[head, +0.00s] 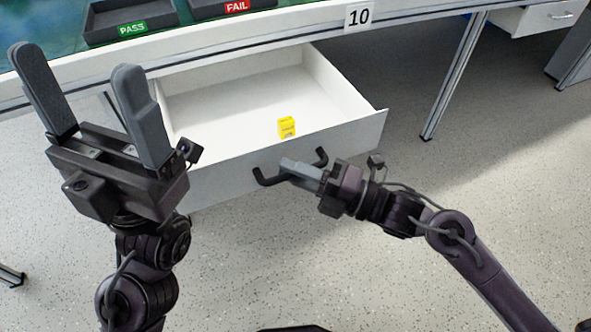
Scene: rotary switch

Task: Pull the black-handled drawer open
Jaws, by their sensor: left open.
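The white drawer (345,135) stands pulled out from under the bench, with its inside showing. Its black handle (268,178) is on the front panel. My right gripper (288,167) is at the handle, its fingers overlapping the middle of the bar. The fingers look close together, but whether they are closed around the bar is too small to tell. A small yellow box (287,127) lies inside the drawer near the front panel. My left gripper (88,85) is open and empty, raised at the left, and covers the drawer's left side.
Black PASS (105,32) and FAIL (205,8) trays sit on top. A metal bench leg (455,75) stands to the right. The speckled floor in front is clear.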

